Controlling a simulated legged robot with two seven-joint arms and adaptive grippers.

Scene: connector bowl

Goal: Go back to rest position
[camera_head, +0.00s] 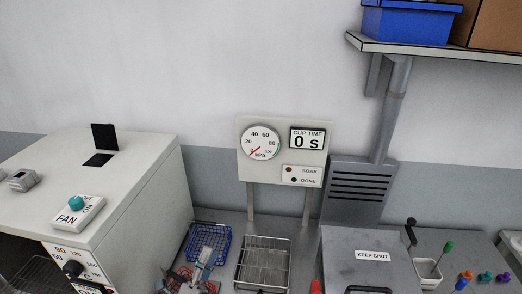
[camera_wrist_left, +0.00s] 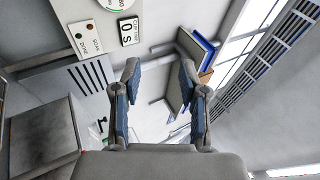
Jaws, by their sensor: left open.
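My left gripper (camera_head: 204,264) shows at the bottom edge of the head view, in front of a blue wire basket (camera_head: 222,238); most of its arm is out of view. In the left wrist view my left gripper (camera_wrist_left: 160,76) is open, its two fingers wide apart with nothing between them. My right gripper is in neither view.
A white cabinet (camera_head: 140,180) with a fan switch stands left. A gauge panel (camera_head: 285,150) reads 0 s. A metal rack (camera_head: 263,262) and a "keep shut" box (camera_head: 365,270) stand on the counter. A shelf (camera_head: 440,48) juts out upper right. Coloured connectors (camera_head: 464,280) lie lower right.

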